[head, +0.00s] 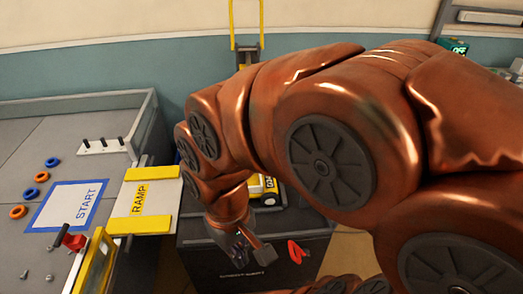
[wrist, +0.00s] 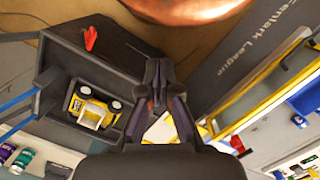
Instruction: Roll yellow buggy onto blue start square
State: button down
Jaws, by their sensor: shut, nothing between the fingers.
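The yellow buggy (head: 271,184) is mostly hidden behind my arm in the head view, on top of the dark cabinet (head: 205,262). In the wrist view the buggy (wrist: 92,108) shows whole, with dark wheels, in a dark recess left of my gripper. My gripper (wrist: 157,65) is shut and empty, apart from the buggy; in the head view the gripper (head: 247,248) is low over the cabinet. The start square (head: 80,193), white with a blue border and "START", lies on the grey table at left. A ramp board (head: 150,186) with yellow strips lies between table and cabinet.
Blue and orange rings (head: 18,211) and a peg rack (head: 101,147) are on the table. A red clamp (head: 73,241) and a yellow-framed panel (head: 93,266) stand near the square. The start square's surface looks clear.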

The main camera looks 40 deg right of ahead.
jog(key=w+d+f+m+t+b, duration=0.1)
jog(key=w+d+f+b, duration=0.2)
jog(key=w, duration=0.3)
jog(key=w+d+f+m+t+b, duration=0.1)
jog(key=w+d+f+b, duration=0.15)
jog(key=w, duration=0.25)
jog(key=m+t+h+b, duration=0.4)
jog(key=m+t+b, duration=0.1)
jog(key=b, duration=1.1)
send_over(268, 179)
jog(key=s, duration=0.1)
notch_tip(268, 179, down, 13)
jog(key=shift+s+a+f+b, duration=0.15)
jog(key=shift+f+b, duration=0.3)
jog(key=shift+f, duration=1.25)
jog(key=shift+a+f+b, duration=0.2)
jog(key=shift+f+b, duration=0.2)
jog(key=shift+f, duration=1.3)
jog(key=shift+f+g, duration=0.1)
jog(key=shift+g, duration=0.2)
jog(key=shift+f+b, duration=0.45)
jog(key=shift+f, duration=1)
